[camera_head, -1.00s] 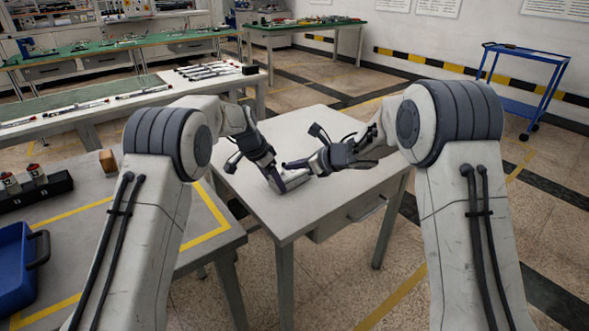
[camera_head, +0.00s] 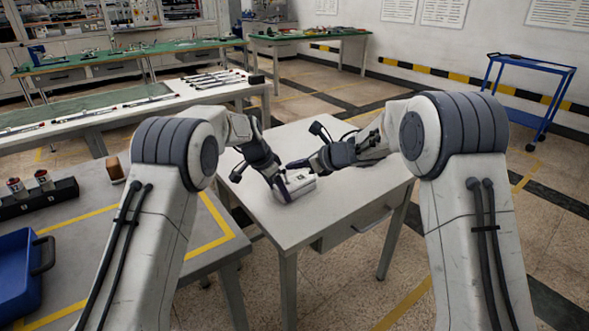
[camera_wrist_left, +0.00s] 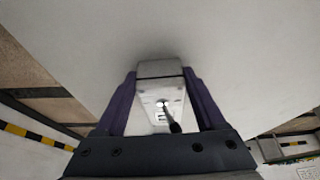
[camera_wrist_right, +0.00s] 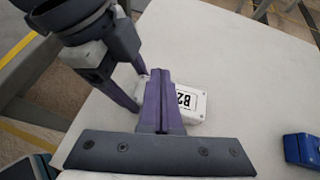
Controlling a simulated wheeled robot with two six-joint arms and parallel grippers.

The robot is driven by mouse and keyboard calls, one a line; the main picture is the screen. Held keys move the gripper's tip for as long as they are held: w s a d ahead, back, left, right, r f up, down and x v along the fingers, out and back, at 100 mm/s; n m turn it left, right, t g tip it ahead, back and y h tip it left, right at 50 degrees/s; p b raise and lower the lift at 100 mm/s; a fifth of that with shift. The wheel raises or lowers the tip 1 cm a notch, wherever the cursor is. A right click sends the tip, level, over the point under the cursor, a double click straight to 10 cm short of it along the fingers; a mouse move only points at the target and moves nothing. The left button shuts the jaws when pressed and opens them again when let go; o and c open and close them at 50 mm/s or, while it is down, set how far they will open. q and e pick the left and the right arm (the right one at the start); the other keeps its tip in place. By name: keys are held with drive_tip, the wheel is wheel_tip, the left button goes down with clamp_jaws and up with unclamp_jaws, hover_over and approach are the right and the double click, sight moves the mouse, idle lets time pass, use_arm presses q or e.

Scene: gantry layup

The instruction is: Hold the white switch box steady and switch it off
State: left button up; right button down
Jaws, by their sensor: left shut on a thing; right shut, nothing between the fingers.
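My right gripper (camera_head: 292,165) is shut and empty, close above the box. The switch position cannot be made out.
The white table (camera_head: 320,225) is mostly clear around the box. A blue object (camera_wrist_right: 302,148) shows at the right of the right wrist view. A grey bench (camera_head: 130,235) with a blue bin (camera_head: 22,270) and a black rack (camera_head: 40,199) stands at left.

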idle(0.3)
drive_tip(key=s+d+r, duration=0.4)
drive_tip(key=d+r, duration=0.2)
drive_tip(key=r, duration=0.4)
drive_tip(key=shift+s+d+r, duration=0.15)
drive_tip(key=shift+d+r, duration=0.1)
drive_tip(key=shift+r, duration=0.1)
